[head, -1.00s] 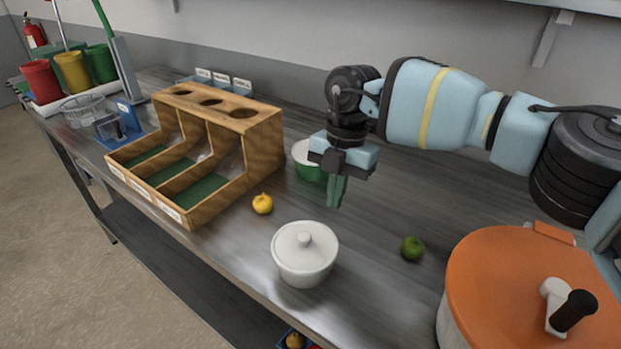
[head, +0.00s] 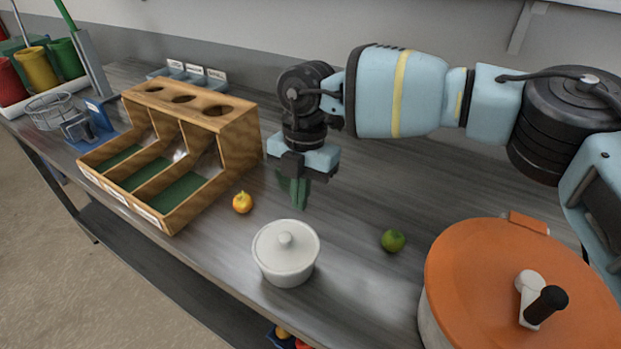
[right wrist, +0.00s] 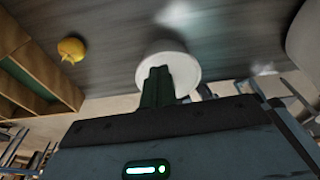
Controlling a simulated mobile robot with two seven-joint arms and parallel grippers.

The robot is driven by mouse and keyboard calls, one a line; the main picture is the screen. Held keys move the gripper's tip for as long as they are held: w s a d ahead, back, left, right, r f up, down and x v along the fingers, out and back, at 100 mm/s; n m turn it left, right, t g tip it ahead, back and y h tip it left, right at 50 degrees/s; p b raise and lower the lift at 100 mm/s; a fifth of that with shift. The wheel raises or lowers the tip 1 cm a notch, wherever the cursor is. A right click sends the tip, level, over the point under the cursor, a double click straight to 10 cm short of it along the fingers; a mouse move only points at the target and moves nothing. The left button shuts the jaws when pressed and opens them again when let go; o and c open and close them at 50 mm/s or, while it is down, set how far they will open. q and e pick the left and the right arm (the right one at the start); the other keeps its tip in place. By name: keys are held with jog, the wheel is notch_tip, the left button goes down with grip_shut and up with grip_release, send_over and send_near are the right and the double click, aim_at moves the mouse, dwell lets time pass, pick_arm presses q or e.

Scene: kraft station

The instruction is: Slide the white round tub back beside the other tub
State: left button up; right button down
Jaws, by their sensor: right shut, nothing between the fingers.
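The white round tub (head: 284,262), with a knobbed lid, stands upright on the grey bench near its front edge. In the right wrist view the white tub (right wrist: 180,66) shows just past the fingertips and partly behind them. My right gripper (head: 297,204) points down with its green fingers shut and empty. It is behind and above the white tub; whether it touches the tub I cannot tell. My left gripper is not in view.
A wooden bin rack (head: 233,125) stands left. A yellow fruit (head: 242,202), also in the right wrist view (right wrist: 71,49), lies between rack and tub. A green fruit (head: 393,240) and a large orange-lidded pot (head: 480,270) are to the right. The bench behind the green fruit is clear.

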aim_at(286, 233)
jog(key=s+a, duration=0.1)
jog(key=s, duration=0.1)
jog(key=s+a+p, duration=0.1)
jog(key=s, duration=0.1)
jog(key=shift+a+r, duration=0.15)
jog(key=shift+a, duration=0.15)
jog(key=shift+s+a+f, duration=0.1)
jog(key=shift+s+f, duration=0.1)
jog(key=shift+f, duration=0.75)
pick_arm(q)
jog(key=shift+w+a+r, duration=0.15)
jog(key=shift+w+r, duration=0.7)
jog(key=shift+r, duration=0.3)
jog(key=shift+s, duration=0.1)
pick_arm(e)
jog(key=shift+f, duration=0.15)
